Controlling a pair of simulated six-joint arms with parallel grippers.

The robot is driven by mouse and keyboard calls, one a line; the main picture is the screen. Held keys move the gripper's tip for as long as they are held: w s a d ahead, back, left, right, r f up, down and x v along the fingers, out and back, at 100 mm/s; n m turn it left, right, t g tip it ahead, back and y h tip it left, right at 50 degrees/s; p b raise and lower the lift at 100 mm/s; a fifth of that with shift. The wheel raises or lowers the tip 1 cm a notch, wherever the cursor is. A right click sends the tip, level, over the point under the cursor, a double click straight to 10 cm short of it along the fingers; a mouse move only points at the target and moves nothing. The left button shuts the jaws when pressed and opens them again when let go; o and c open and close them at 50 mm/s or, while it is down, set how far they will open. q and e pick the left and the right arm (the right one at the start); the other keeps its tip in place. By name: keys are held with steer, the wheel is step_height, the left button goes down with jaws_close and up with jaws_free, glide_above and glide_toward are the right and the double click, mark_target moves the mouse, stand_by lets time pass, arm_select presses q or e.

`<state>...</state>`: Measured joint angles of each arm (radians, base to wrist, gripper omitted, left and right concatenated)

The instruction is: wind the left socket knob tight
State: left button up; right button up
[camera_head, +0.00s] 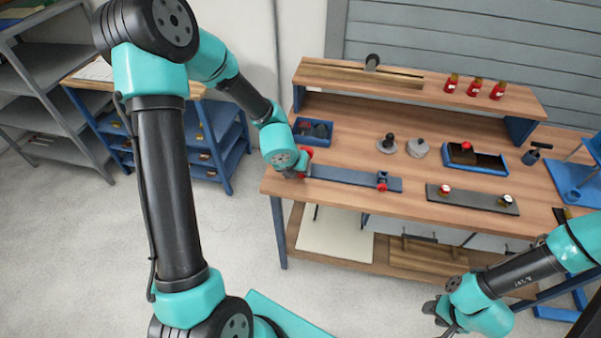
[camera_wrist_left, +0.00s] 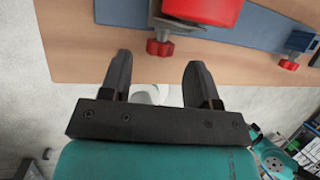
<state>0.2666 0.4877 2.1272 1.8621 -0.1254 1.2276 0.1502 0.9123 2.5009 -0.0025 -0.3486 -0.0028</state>
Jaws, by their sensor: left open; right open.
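The left socket (camera_head: 306,153) is partly hidden by my left wrist in the head view. In the left wrist view it shows as a red block (camera_wrist_left: 205,10) with a red knob (camera_wrist_left: 160,48) on its near side. My right gripper (camera_head: 436,309) is open and empty, off the bench's front.
A dark plate (camera_head: 471,199) with two small knobbed pieces lies to the right. Behind stand a blue bin (camera_head: 314,131), grey round pieces (camera_head: 417,148) and a blue tray (camera_head: 475,161). A raised shelf (camera_head: 430,92) holds several red bottles. Bare bench surrounds the bar.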

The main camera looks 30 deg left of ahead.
arm_select(q)
steer(key=shift+x, duration=1.8)
steer(key=shift+r, duration=0.1)
steer(key=c, duration=0.9)
steer(key=shift+w+d+m+g+y, duration=0.1)
steer(key=shift+m+g+y, duration=0.1)
steer(key=shift+y, duration=0.3)
steer(key=shift+d+m+g+y, duration=0.1)
steer(key=shift+d+g+y, duration=0.1)
steer(key=shift+y, duration=0.3)
steer(key=shift+m+g+y, duration=0.3)
steer(key=shift+y, duration=1.2)
